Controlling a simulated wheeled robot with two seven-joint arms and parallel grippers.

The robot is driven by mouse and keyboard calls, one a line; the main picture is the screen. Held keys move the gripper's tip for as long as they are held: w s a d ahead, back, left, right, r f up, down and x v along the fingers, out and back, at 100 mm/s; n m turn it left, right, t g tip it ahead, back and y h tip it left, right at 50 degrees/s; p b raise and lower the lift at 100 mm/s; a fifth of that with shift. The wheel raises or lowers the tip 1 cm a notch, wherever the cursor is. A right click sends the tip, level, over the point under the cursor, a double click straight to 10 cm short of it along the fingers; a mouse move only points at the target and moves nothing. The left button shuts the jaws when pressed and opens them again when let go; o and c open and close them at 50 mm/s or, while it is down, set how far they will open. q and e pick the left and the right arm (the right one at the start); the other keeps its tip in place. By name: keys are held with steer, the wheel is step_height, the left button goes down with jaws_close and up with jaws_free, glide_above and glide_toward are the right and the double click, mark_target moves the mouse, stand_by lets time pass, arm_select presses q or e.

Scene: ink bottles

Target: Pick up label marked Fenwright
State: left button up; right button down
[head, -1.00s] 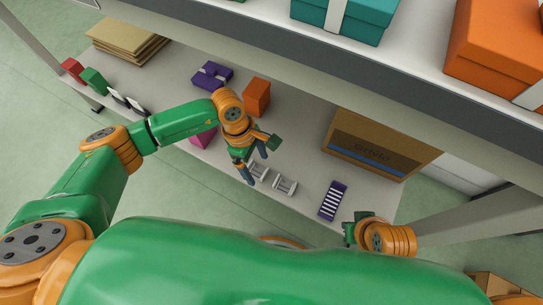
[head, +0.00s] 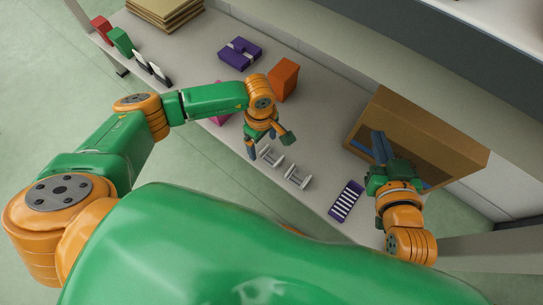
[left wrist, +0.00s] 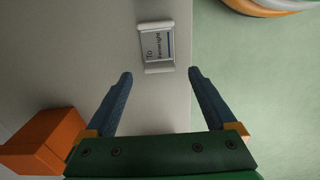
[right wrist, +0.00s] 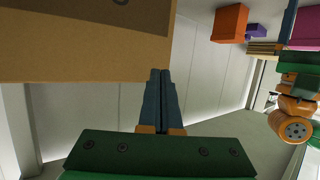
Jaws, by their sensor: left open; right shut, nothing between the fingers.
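In the left wrist view a small white label holder (left wrist: 157,46) reads "To Fenwright" and lies on the pale shelf, past my fingertips. My left gripper (left wrist: 160,85) is open and empty, apart from it. In the head view two white holders, one nearer my left gripper (head: 271,156) and one farther right (head: 298,176), lie on the shelf; their text is too small to read there. My left gripper (head: 262,146) hovers just beside the nearer one. My right gripper (head: 379,147) is shut and empty at the brown cardboard box (head: 440,140); its closed fingers (right wrist: 160,75) show in the right wrist view.
A purple striped item (head: 346,201) lies between the holders and my right gripper. An orange box (head: 284,79), a purple box (head: 240,52) and a partly hidden pink box (head: 221,117) stand behind or beside my left arm. An upper shelf (head: 370,50) overhangs the back.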

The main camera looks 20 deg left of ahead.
arm_select(q)
steer(key=shift+f, duration=0.85)
steer(key=c, duration=1.4)
arm_select(e)
steer(key=r+t, duration=0.1)
steer(key=w+r+t, duration=0.1)
steer(key=r, duration=0.1)
steer(key=a+r+t+y, duration=0.1)
steer(key=r, duration=0.1)
steer(key=shift+w+r, duration=0.15)
steer(key=shift+r, duration=0.05)
